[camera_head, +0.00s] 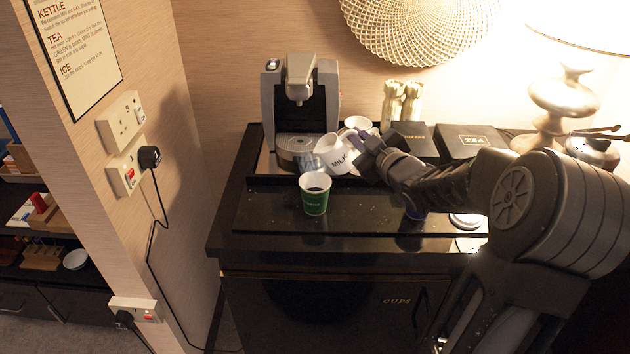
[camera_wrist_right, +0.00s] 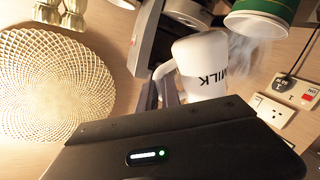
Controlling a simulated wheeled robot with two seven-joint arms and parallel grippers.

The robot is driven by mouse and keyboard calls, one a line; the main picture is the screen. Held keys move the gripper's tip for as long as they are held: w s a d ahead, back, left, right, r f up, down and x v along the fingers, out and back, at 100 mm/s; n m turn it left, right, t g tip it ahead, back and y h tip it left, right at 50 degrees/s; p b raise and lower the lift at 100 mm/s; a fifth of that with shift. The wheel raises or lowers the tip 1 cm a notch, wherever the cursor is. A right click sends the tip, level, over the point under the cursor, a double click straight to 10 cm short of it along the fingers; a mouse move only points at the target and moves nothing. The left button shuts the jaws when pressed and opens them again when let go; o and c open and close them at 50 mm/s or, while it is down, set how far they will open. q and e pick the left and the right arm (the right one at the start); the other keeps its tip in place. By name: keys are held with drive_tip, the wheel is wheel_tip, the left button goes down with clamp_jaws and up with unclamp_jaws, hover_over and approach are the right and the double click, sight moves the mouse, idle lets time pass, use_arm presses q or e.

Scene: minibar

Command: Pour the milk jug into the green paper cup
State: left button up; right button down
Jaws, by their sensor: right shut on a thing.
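The white milk jug (camera_head: 338,158), lettered MILK, is held tilted to the left, off the tray, above and behind the green paper cup. My right gripper (camera_head: 364,148) is shut on the jug at its handle side. In the right wrist view the jug (camera_wrist_right: 203,66) shows with its handle at the fingers. The green paper cup (camera_head: 314,199) stands upright on the black tray, with dark contents. It also shows in the right wrist view (camera_wrist_right: 262,20). A translucent patch lies left of the jug; I cannot tell what it is. My left gripper is out of view.
A coffee machine (camera_head: 300,100) stands behind the jug. A white cup (camera_head: 358,123), a TEA box (camera_head: 470,138) and a lamp (camera_head: 563,100) stand at the back and right. The black tray (camera_head: 262,215) is bare left of the green cup.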

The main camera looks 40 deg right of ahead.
drive_tip(key=shift+a+r, duration=0.2)
drive_tip(key=shift+r, duration=0.05)
drive_tip(key=shift+w+a+n+h, duration=0.3)
drive_tip(key=shift+a+n, duration=0.25)
drive_tip(key=shift+n, duration=0.55)
idle(3.2)
drive_tip(key=d+m, duration=0.1)
drive_tip(key=s+d+f+m, duration=0.1)
drive_tip(key=shift+f+m+b, duration=0.25)
drive_tip(key=shift+m+b, duration=0.05)
drive_tip(key=shift+b, duration=0.1)
drive_tip(key=shift+d+y, duration=0.2)
drive_tip(key=shift+y, duration=0.2)
drive_tip(key=shift+r, duration=0.1)
drive_tip(key=shift+m, duration=0.3)
